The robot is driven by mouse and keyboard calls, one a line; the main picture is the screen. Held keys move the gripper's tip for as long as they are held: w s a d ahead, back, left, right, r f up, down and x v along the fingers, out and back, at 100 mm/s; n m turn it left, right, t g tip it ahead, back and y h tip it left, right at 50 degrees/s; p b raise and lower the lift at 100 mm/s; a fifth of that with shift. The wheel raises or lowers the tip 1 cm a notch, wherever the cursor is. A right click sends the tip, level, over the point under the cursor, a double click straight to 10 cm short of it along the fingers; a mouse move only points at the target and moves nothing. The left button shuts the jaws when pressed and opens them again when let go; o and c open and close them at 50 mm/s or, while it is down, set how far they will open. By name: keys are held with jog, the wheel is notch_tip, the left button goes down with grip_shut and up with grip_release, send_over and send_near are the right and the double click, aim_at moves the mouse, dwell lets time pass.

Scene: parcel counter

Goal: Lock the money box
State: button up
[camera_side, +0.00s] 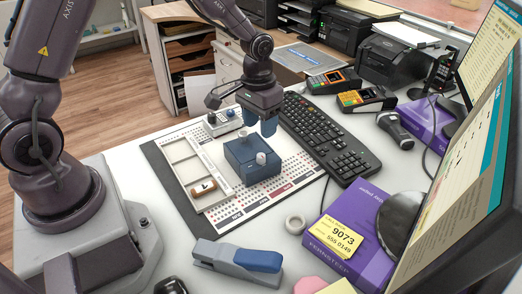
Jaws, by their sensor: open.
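My gripper (258,122) hangs just above and behind the box, fingers pointing down. It is open and holds nothing that I can see. Whether a fingertip touches the box cannot be told from this view.
A pale tray (187,153) with a brown-handled stamp lies left of the box. A small device (222,122) stands behind it. A keyboard (328,140) lies right.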

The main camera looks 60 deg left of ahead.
aim_at(261, 155)
jog(key=f, duration=0.8)
jog(key=shift+d+f, duration=0.2)
jog(key=shift+f, duration=0.05)
